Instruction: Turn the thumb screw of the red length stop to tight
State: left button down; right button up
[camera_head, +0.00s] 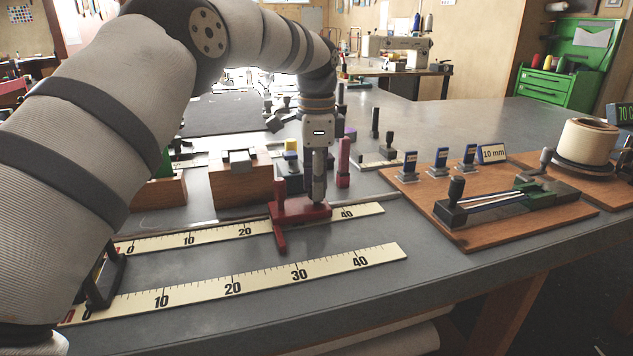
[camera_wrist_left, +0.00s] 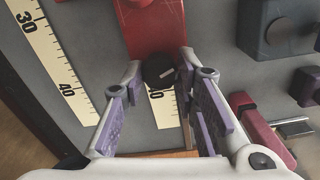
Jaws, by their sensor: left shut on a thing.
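The red length stop (camera_head: 290,212) sits across the far ruler (camera_head: 210,238), a little past its 20 mark, with a red arm reaching toward the front. My left gripper (camera_head: 319,197) points straight down at the stop's right end. In the left wrist view the stop (camera_wrist_left: 152,28) is at the top, and its round black thumb screw (camera_wrist_left: 158,70) with a pale mark sits between the fingertips of my left gripper (camera_wrist_left: 158,68). The gripper is shut on the thumb screw. The head view hides the screw behind the fingers. My right gripper is not in view.
A near ruler (camera_head: 265,281) lies parallel in front. A red post (camera_head: 343,163) stands just right of the gripper, and wooden blocks (camera_head: 238,184) stand behind the stop. A wooden board (camera_head: 470,225) with a tool lies right. Bare bench lies between the rulers.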

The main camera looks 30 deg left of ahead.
pick_arm(q)
jog(key=shift+s+f, duration=0.1)
jog(key=shift+f, duration=0.1)
jog(key=c, duration=1.2)
grip_release()
jog(key=shift+c, duration=0.2)
jog(key=shift+r, duration=0.1)
jog(key=shift+r, duration=0.1)
notch_tip(320, 180, up, 7)
jog(key=shift+r, duration=0.15)
